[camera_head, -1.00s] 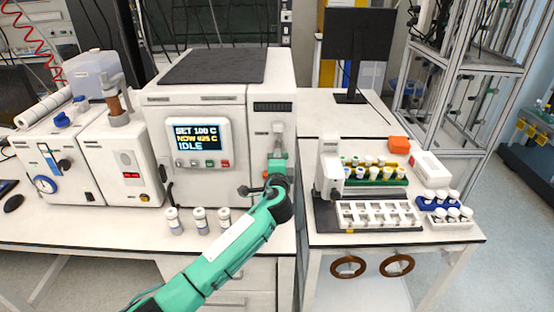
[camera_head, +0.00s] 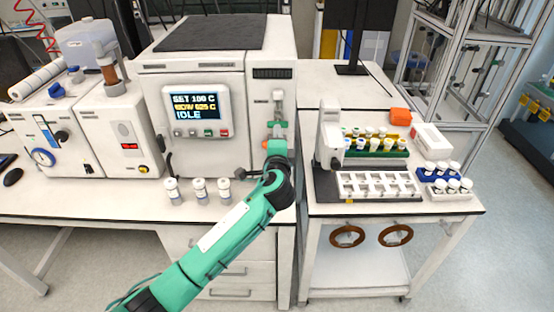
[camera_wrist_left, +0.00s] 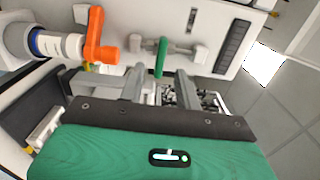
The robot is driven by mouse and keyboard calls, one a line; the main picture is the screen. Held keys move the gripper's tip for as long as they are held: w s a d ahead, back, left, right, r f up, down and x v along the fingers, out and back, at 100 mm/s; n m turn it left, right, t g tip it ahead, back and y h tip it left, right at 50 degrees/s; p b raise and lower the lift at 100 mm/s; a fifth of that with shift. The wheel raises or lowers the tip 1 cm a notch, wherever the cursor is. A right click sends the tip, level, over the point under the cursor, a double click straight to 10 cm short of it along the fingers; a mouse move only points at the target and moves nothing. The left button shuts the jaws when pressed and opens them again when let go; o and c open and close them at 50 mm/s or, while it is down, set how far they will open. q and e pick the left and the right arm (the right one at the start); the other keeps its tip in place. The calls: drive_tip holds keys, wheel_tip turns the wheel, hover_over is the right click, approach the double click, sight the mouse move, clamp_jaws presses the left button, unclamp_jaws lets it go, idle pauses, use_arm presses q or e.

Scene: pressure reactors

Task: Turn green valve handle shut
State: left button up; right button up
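The green valve handle (camera_wrist_left: 161,57) is a thin upright bar on a metal valve on the reactor front in the left wrist view. In the head view it shows as a small green piece (camera_head: 278,124) on the reactor's right-hand panel. My left gripper (camera_wrist_left: 160,78) is open, with its two grey fingers apart on either side of the handle's lower end. Whether either finger touches the handle I cannot tell. In the head view my green left arm reaches up to this panel and its wrist hides the lower part. My right gripper is out of view.
An orange handle (camera_wrist_left: 97,38) sits close to the left finger. The reactor display (camera_head: 196,106) reads IDLE. Several vials (camera_head: 198,190) stand on the bench below. A rack of vials (camera_head: 377,146) and a white tray (camera_head: 378,184) are on the right-hand table.

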use_arm(q)
drive_tip(key=s+b, duration=0.2)
drive_tip(key=s, duration=0.6)
drive_tip(key=shift+s, duration=0.15)
